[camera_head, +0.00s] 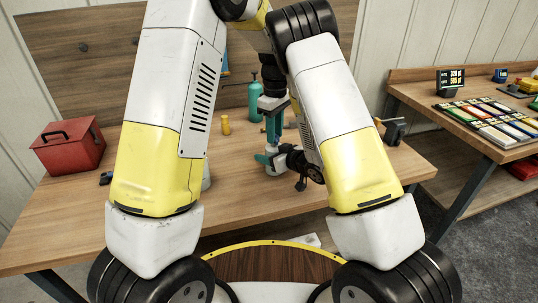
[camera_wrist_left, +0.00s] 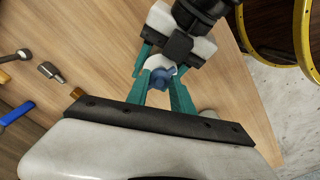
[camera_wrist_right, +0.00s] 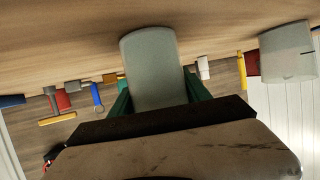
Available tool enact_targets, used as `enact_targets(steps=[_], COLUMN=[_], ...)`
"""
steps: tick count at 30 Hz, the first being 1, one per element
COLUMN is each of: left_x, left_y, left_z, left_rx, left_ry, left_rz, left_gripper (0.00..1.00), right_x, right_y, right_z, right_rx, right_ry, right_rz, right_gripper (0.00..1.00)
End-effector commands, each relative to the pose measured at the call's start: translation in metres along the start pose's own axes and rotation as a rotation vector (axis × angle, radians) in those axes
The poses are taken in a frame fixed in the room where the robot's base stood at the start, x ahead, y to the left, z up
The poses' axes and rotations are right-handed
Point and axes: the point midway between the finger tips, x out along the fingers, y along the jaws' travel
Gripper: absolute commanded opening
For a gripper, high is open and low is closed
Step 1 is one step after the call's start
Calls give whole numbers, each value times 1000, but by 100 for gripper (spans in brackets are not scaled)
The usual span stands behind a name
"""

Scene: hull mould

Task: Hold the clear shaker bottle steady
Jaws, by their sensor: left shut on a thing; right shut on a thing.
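The shaker bottle shows in the right wrist view as a grey, semi-clear cylinder (camera_wrist_right: 150,68) between the teal fingers of my right gripper (camera_wrist_right: 160,95). That gripper is shut on it from the side, just above the table. In the left wrist view, my left gripper (camera_wrist_left: 163,88) reaches down from above, shut on a small blue piece (camera_wrist_left: 163,78) at the bottle's top. In the head view, my left gripper (camera_head: 274,128) points down and my right gripper (camera_head: 267,160) reaches in from the right below it. The bottle is mostly hidden there.
A red toolbox (camera_head: 69,145) stands at the table's left. A teal bottle (camera_head: 254,97) and a small yellow item (camera_head: 225,125) stand behind. A pale container (camera_wrist_right: 287,52) stands near the bottle. Hand tools (camera_wrist_left: 48,72) lie on the wooden table (camera_head: 240,205), whose front is clear.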

Motion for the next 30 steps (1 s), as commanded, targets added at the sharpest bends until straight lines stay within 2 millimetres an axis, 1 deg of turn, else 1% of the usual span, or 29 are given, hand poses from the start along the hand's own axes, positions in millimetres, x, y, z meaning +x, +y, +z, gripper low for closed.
enact_targets(steps=[1, 3, 4, 14, 30], left_x=[0, 0, 0, -2, -54], left_y=[0, 0, 0, 0, 1], left_z=[0, 0, 0, 0, 0], left_rx=[-11, -8, -7, -4, -3], left_ry=[1, 1, 1, 0, 1], left_rz=[1, 1, 1, 1, 3], left_gripper=[34, 48, 51, 51, 51], right_x=[0, 0, 0, 0, 0], right_y=[0, 0, 0, 0, 0], right_z=[0, 0, 0, 0, 0], right_rx=[0, 0, 0, 0, 0], right_ry=[-1, -1, -1, -1, 0], right_rz=[0, 0, 0, 0, 0], right_gripper=[10, 10, 10, 10, 10])
